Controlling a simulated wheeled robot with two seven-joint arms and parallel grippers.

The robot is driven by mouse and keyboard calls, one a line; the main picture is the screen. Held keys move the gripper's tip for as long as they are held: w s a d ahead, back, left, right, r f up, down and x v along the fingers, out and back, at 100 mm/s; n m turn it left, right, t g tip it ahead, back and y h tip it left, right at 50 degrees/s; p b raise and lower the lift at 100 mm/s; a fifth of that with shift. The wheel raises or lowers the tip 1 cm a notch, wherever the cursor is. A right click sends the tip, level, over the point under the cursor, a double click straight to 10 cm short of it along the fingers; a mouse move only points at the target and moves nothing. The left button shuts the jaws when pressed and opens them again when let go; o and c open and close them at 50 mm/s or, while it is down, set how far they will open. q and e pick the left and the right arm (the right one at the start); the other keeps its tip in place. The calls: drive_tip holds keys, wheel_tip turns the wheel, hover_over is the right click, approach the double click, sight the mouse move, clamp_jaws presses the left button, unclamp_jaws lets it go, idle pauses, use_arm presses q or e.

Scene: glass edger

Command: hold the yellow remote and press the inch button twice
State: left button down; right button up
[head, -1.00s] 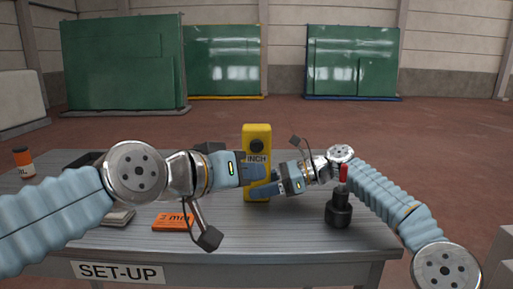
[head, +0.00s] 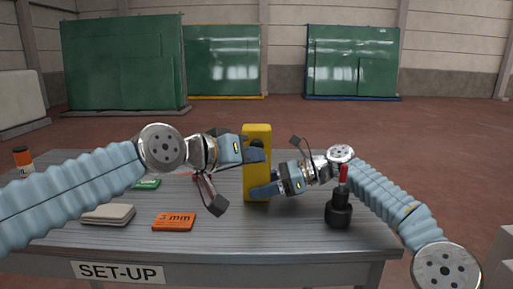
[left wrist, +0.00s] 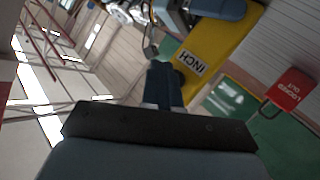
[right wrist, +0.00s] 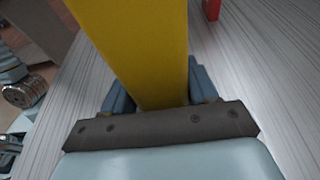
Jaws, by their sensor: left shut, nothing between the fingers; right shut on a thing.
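The yellow remote (head: 257,195) stands upright above the table in the head view. My right gripper (head: 264,189) is shut on its lower part; the right wrist view shows the remote (right wrist: 140,45) between both fingers (right wrist: 160,92). My left gripper (head: 260,156) is shut and empty, its fingertips in front of the remote's upper face and covering the INCH label there. In the left wrist view, the fingertips (left wrist: 162,70) are beside the INCH label (left wrist: 188,63) and mostly hide the black button. I cannot tell whether they touch it.
A black bottle with red top (head: 339,212) stands near my right arm.

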use_arm(q)
drive_tip(key=shift+w, duration=0.55)
idle(1.7)
drive_tip(key=shift+w, duration=0.4)
drive_tip(key=shift+w, duration=0.6)
idle(0.6)
drive_tip(key=shift+s, duration=1.15)
drive_tip(key=shift+s, duration=2.4)
idle(0.6)
